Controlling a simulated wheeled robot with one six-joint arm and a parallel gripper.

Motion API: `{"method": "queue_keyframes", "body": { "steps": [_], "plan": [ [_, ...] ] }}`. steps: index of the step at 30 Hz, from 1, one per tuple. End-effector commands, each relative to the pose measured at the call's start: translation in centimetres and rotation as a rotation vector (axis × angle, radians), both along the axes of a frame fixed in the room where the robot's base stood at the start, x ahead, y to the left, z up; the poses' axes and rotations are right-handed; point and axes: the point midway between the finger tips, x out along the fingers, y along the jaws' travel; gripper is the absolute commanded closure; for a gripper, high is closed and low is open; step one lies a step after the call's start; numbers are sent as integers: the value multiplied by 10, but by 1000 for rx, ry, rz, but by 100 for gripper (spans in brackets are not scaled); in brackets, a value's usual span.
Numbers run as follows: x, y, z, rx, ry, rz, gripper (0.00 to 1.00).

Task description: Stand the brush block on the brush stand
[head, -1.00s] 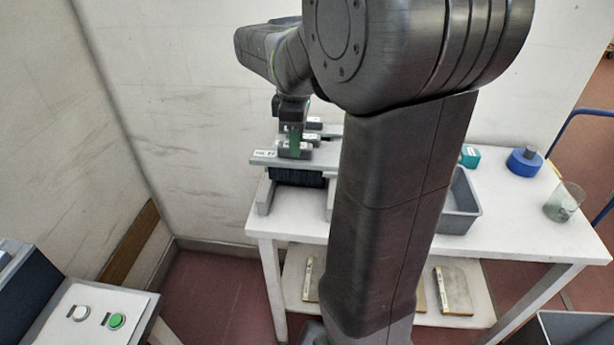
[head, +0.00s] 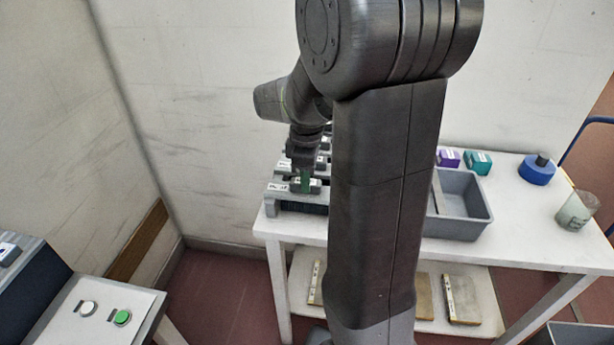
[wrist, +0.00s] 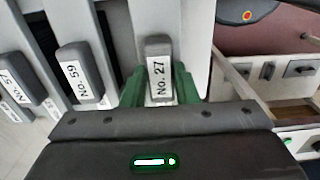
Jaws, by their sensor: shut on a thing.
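My gripper (head: 303,181) is shut on the grey handle of the brush block (head: 277,192), which has a pale label and dark bristles beneath. In the wrist view the handle (wrist: 158,52) reads No. 27 and sits between my green fingers (wrist: 160,90).
Other grey handles, one marked No. 59 (wrist: 80,72), stand close to the left in the wrist view. On the table (head: 532,230) are a grey tray (head: 462,226), purple (head: 447,158) and teal (head: 478,163) blocks, a blue round item (head: 537,171) and a clear beaker (head: 577,211). My arm hides the table's middle.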

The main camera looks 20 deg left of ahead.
Motion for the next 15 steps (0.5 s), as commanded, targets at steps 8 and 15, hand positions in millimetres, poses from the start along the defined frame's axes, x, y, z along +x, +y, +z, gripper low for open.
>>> {"method": "queue_keyframes", "body": {
  "steps": [8, 15],
  "plan": [
    [0, 0, -3, 0, 0, 0, 51],
    [0, 0, -2, 0, 0, 0, 51]
  ]
}}
